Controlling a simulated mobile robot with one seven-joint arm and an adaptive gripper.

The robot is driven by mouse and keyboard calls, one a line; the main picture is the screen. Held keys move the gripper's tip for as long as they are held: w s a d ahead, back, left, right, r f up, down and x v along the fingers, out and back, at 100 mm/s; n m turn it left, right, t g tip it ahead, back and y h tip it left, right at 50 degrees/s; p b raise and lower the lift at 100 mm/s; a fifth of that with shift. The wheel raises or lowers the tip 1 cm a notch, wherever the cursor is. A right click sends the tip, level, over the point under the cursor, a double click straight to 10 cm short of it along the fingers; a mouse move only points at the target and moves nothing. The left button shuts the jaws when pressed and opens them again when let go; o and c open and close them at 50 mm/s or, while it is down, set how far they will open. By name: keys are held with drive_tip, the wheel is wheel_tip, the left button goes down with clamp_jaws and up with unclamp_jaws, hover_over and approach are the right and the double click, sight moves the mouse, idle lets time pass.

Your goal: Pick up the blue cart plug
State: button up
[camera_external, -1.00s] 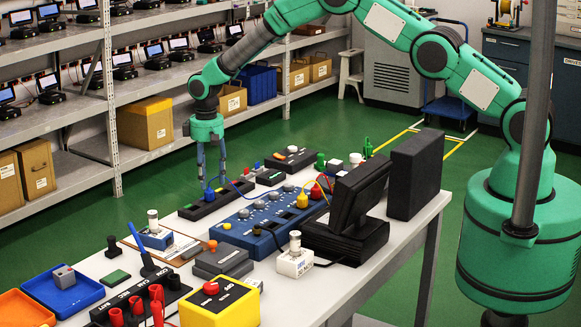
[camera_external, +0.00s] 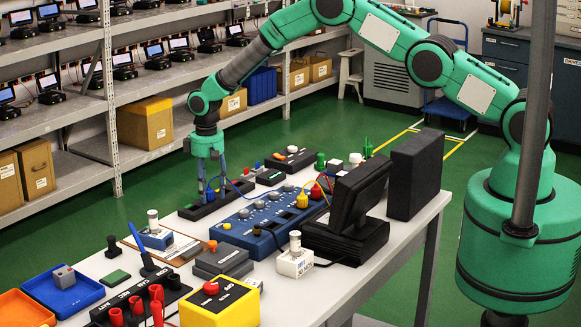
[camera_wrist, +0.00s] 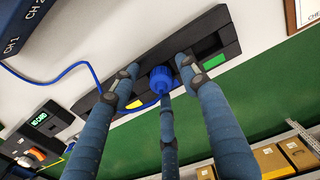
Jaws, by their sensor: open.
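The blue cart plug (camera_wrist: 161,80) stands on a long black strip (camera_wrist: 215,35) near the table edge, with a blue cable running from it. In the external view the plug is hidden behind the fingers. My gripper (camera_external: 211,190) is over the black strip (camera_external: 188,212), pointing down. In the wrist view its blue fingers (camera_wrist: 157,85) are open around the plug, one on either side and a third below it. I cannot tell whether any finger touches the plug.
A blue panel with knobs (camera_external: 262,222) lies beside the strip. A black monitor (camera_external: 352,200) and a dark upright box (camera_external: 414,175) stand to the right. A yellow box with a red button (camera_external: 222,303) and a clipboard (camera_external: 172,247) are nearer the camera. Shelves (camera_external: 130,90) stand behind.

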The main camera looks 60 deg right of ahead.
drive_tip(key=shift+c, duration=0.3)
clamp_jaws()
drive_tip(key=shift+r, duration=0.1)
drive_tip(key=shift+r, duration=4.9)
